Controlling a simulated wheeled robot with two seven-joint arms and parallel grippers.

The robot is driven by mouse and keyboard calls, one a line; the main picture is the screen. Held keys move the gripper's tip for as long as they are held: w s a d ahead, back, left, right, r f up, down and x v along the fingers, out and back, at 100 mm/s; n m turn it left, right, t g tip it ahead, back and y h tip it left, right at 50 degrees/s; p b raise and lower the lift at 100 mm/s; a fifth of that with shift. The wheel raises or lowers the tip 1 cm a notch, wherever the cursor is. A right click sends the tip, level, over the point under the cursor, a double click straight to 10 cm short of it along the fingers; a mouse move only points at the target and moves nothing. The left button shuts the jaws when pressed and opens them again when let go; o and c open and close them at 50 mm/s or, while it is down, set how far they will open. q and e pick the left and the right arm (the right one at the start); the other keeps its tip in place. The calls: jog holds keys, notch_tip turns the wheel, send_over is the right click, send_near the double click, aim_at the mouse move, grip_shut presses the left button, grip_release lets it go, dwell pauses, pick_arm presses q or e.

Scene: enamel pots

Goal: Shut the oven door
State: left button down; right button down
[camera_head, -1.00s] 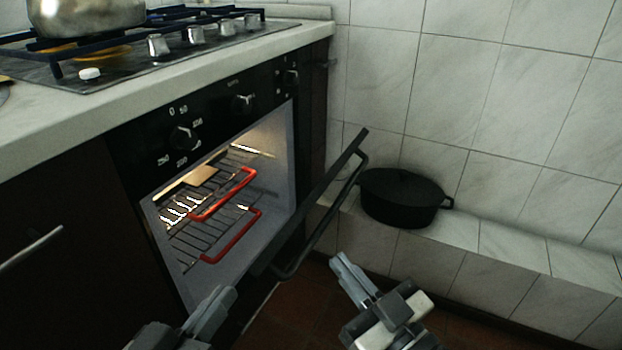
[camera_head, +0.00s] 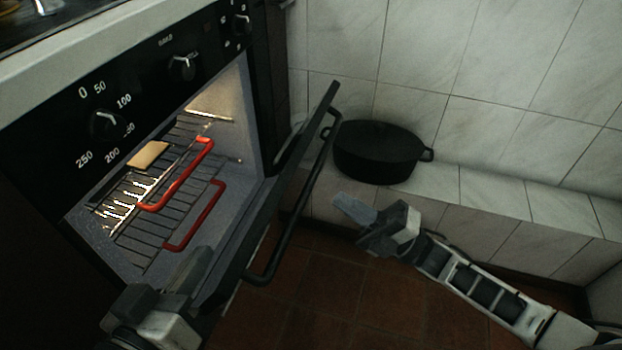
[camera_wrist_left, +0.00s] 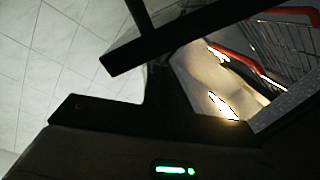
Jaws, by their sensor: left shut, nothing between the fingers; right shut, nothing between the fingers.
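The oven (camera_head: 130,100) stands open, its lit inside showing wire racks with red handles (camera_head: 196,215). The oven door (camera_head: 262,228) is partly open and tilted, with a dark bar handle (camera_head: 300,215) on its outer face. My left gripper (camera_head: 190,275) is shut and empty at the lower left, in front of the oven opening on the door's inner side. The left wrist view shows a dark bar (camera_wrist_left: 180,38) and part of the lit oven inside (camera_wrist_left: 215,80). My right gripper (camera_head: 345,208) is shut and empty, to the right of the door handle and apart from it.
A black lidded pot (camera_head: 376,155) sits on a white tiled ledge (camera_head: 490,190) behind the door. A tiled wall rises behind it. The red-brown floor (camera_head: 340,290) is clear below my right arm. Knobs (camera_head: 183,68) line the oven's front panel.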

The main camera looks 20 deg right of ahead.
aim_at(311, 181)
pick_arm(q)
jog(key=shift+d+b, duration=0.1)
jog(key=shift+b, duration=0.25)
pick_arm(e)
jog(key=x, duration=0.7)
jog(key=shift+w+a+r, duration=0.1)
jog(key=shift+w+a, duration=0.1)
jog(key=shift+a, duration=0.15)
pick_arm(q)
jog(key=shift+r+h, duration=0.15)
jog(key=shift+h, duration=0.15)
